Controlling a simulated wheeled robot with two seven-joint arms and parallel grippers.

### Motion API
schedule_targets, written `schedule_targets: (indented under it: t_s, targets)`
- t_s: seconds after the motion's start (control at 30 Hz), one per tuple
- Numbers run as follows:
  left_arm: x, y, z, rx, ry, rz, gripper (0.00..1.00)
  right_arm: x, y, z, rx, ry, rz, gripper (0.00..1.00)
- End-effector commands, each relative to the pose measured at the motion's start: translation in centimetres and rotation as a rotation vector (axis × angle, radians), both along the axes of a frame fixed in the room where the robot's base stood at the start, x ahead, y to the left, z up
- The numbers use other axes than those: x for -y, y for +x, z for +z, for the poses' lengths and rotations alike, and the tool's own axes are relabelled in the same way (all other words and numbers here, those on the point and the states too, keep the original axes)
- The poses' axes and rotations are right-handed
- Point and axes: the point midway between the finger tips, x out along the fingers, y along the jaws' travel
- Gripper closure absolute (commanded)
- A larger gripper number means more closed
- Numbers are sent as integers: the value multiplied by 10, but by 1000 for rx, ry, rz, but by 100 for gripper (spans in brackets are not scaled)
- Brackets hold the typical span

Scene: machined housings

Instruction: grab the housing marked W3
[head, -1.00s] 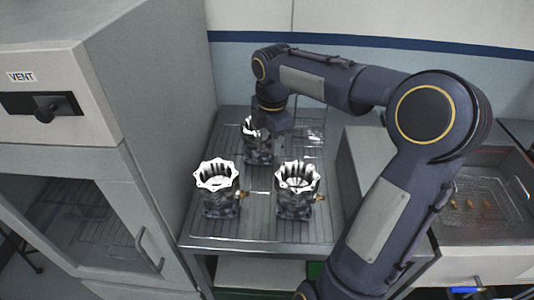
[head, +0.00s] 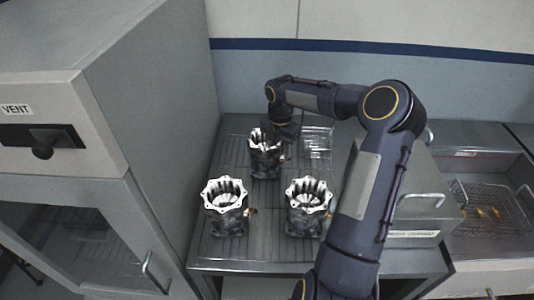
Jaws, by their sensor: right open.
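Three metal housings with scalloped, open tops stand upright on a wire rack on the steel table (head: 270,262). One housing (head: 265,158) is at the back, one housing (head: 228,208) at the front left, one housing (head: 307,207) at the front right. No W3 mark can be read on any of them. My right gripper (head: 284,138) is at the back housing's upper right side, pointing down, open. Its fingers are mostly hidden, and I cannot tell whether it touches the housing. My left gripper is not in view.
A grey cabinet with a VENT label (head: 16,109) stands close at the left. A clear wire basket (head: 317,142) lies behind the housings. A grey box (head: 415,205) stands right of the rack, and a sink-like basin with a mesh basket (head: 485,205) is further right.

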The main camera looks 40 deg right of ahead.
Motion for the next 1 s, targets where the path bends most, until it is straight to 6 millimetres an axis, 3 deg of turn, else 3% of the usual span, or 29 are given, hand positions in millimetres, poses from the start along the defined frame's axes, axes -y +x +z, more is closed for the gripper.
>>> schedule_targets:
  t_s: [0.23, 0.53, 1.0]
  targets:
    - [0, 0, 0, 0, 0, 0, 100, 0, 0, -1, 0, -1, 0, 60]
    - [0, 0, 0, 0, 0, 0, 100, 0, 0, -1, 0, -1, -1, 100]
    - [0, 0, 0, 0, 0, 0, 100, 0, 0, -1, 1, -1, -1, 100]
